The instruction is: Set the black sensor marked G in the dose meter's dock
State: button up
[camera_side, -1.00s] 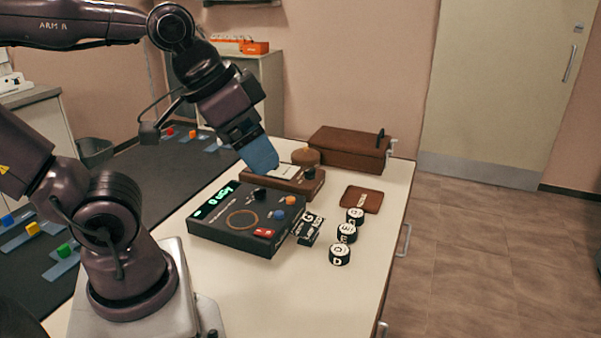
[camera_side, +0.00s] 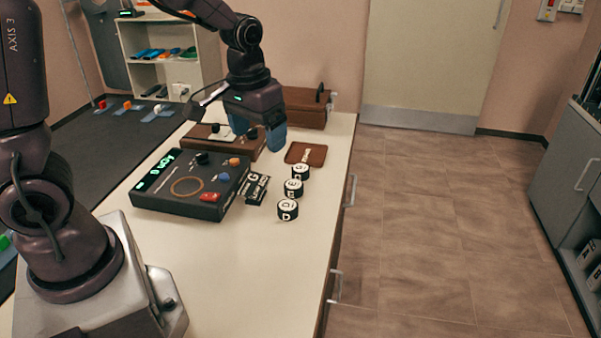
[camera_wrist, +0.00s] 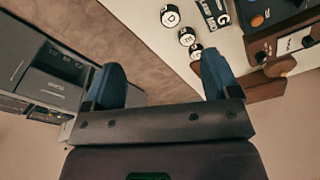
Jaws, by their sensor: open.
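Three black round sensors with white lettered tops stand in a row on the table right of the dose meter. The nearest reads D (camera_side: 288,210), the middle one E (camera_side: 293,188); the farthest sensor (camera_side: 300,172) has a letter too small to read surely. In the wrist view the D sensor (camera_wrist: 170,16), E sensor (camera_wrist: 186,36) and third sensor (camera_wrist: 196,51) show near the top. The dose meter (camera_side: 160,205) is a black box with a green display and an orange ring (camera_side: 187,187). A card marked G (camera_side: 256,188) lies beside it. My gripper (camera_wrist: 163,70) is open and empty, above the table beyond the sensors.
A brown leather-like pad (camera_side: 306,153) lies behind the sensors. A brown device (camera_side: 200,135) stands behind the meter, and a brown case (camera_side: 305,108) at the table's back. The table's front (camera_side: 250,270) is clear.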

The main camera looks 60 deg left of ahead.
jog(key=w+a+f+n+y, duration=0.2)
jog(key=w+a+f+n, duration=0.3)
jog(key=w+a+f, duration=0.65)
jog(key=n+t+y, duration=0.1)
jog(key=n+t, duration=0.1)
send_near(301, 167)
jog(key=x, duration=0.4)
jog(key=shift+s+d+f, duration=0.15)
jog(key=shift+s+d, duration=0.05)
jog(key=shift+s, duration=0.1)
jog(key=shift+g, duration=0.3)
jog(key=shift+w+a+x, duration=0.1)
jog(key=shift+w+x, duration=0.1)
jog(key=shift+x, duration=1.2)
jog(key=shift+w+a+x, duration=0.1)
jog(key=shift+w+x, duration=0.1)
jog(key=shift+x, duration=1.15)
jog(key=shift+r, duration=0.2)
jog(key=c, duration=1.1)
